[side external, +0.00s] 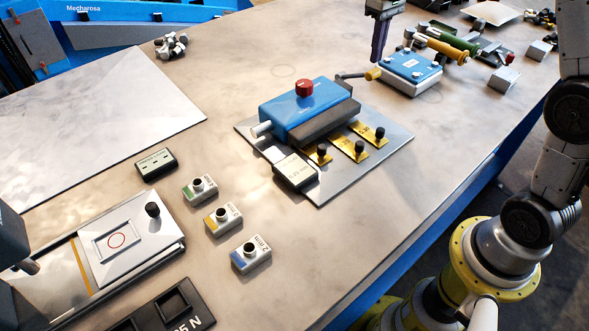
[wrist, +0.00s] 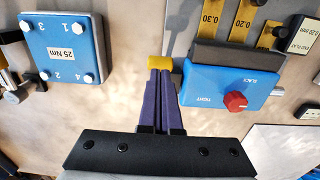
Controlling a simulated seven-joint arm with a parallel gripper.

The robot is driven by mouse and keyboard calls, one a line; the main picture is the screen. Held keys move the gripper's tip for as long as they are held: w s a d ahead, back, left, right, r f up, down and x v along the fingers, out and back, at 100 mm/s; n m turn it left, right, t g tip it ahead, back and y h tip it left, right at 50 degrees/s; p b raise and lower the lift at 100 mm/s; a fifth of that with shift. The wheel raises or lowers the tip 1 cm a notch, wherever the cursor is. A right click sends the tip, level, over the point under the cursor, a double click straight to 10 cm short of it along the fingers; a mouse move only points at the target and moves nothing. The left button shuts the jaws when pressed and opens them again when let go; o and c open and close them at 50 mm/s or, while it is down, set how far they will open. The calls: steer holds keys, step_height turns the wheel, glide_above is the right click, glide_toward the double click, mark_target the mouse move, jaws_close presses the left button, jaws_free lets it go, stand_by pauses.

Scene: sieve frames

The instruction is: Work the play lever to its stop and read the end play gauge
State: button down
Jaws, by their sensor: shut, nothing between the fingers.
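The blue block (side external: 295,112) with a red knob (side external: 304,88) sits on a grey plate. The wrist view shows its TIGHT and SLACK marks. The play lever, a dark rod with a yellow end (side external: 373,74), sticks out from the block's far side. My gripper (side external: 378,60) is shut and empty, its purple fingers pointing down at the yellow end. In the wrist view the fingertips (wrist: 160,70) meet the yellow end (wrist: 158,62); I cannot tell whether they touch. The end play gauge (side external: 296,172) at the plate's near corner appears to read 0.20 mm in the wrist view (wrist: 303,37).
Yellow tabs (side external: 349,148) with black knobs, two marked 0.30 and 0.20, lie beside the block. A blue-topped 25 Nm block (side external: 411,66) stands close right of the lever. Several small button boxes (side external: 223,217) stand nearer.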

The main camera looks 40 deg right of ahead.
steer(key=shift+f, duration=1.1)
